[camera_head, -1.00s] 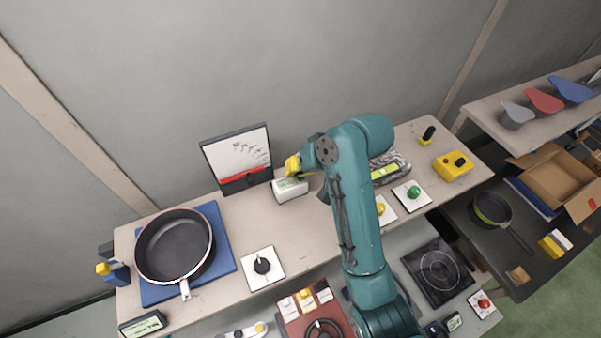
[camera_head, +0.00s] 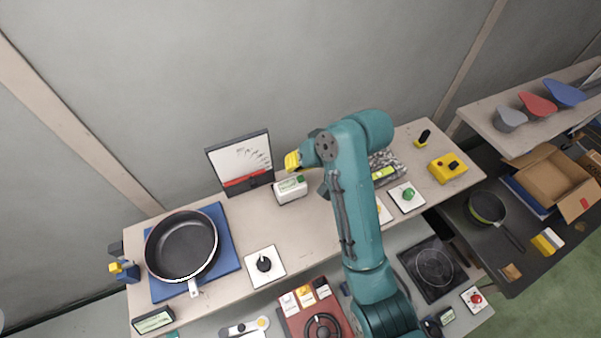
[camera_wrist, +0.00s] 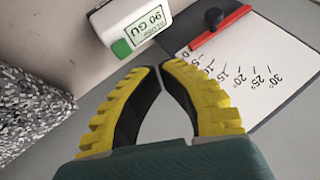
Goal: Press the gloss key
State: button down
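The gloss meter is a white box (camera_head: 290,193) at the back of the bench, beside an angle board. A small green key (camera_head: 301,178) shows at its top. In the wrist view the meter (camera_wrist: 155,13) has a display reading "90 GU", and the green key (camera_wrist: 121,48) is at its lower left corner. My gripper (camera_head: 291,162) is just above and behind the meter in the head view. In the wrist view its yellow ribbed fingers (camera_wrist: 158,68) come together at the tips with nothing between them. The tips look apart from the key.
The angle board (camera_head: 239,162) with a red pointer stands left of the meter. A frying pan (camera_head: 182,246) lies on a blue mat (camera_head: 226,258) at the left. A black knob (camera_head: 264,263) sits in front. A speckled block (camera_wrist: 35,112) lies at the wrist view's left.

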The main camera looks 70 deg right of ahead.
aim_at(295, 180)
notch_tip(295, 180, up, 4)
jog(key=p, duration=0.2)
jog(key=shift+f+p, duration=0.2)
jog(key=shift+p, duration=0.2)
jog(key=shift+w, duration=0.1)
dwell(0.3)
